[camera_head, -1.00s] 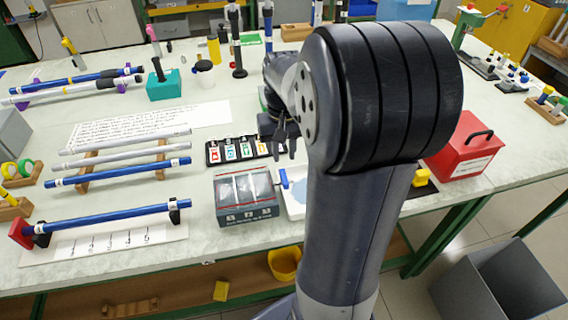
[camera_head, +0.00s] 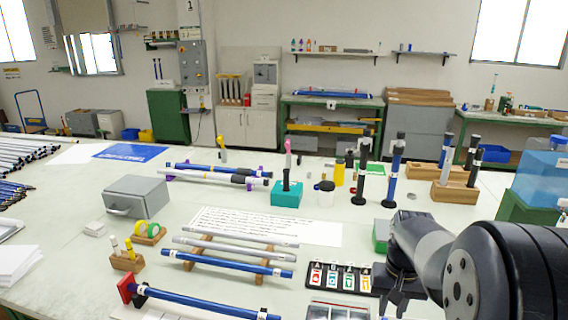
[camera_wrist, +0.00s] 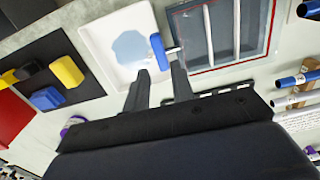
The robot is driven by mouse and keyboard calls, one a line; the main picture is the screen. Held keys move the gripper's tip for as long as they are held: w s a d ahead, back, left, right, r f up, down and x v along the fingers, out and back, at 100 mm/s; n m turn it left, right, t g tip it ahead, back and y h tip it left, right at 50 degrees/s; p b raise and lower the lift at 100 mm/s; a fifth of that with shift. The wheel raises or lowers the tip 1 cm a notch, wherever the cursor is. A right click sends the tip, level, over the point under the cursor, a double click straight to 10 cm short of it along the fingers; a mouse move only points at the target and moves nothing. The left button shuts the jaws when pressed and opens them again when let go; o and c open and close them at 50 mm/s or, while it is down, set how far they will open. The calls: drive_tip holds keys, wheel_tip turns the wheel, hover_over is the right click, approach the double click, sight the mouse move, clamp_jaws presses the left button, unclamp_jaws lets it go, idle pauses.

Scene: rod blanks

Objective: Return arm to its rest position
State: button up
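My arm shows at the lower right of the head view, with its gripper (camera_head: 394,302) hanging over the table beside the right end of a black strip of coloured cards (camera_head: 340,277). In the wrist view my gripper (camera_wrist: 160,84) has its two fingers apart with nothing between them. The fingers point toward a white tray (camera_wrist: 100,43) with a pale blue patch and a grey compartment box (camera_wrist: 275,50). A small blue-ended object (camera_wrist: 157,52) lies near the fingertips, apparently not held.
Rods lie on wooden supports (camera_head: 190,263), left of my gripper. A blue rod (camera_head: 205,303) rests on holders in front. Upright black tools (camera_head: 362,175), a teal block (camera_head: 286,194) and a grey box (camera_head: 137,197) stand farther back. A written sheet (camera_head: 265,225) lies mid-table.

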wheel_tip(320, 180, down, 6)
drive_tip(key=shift+f, duration=0.15)
drive_tip(key=shift+d+n, duration=0.1)
drive_tip(key=shift+n, duration=0.5)
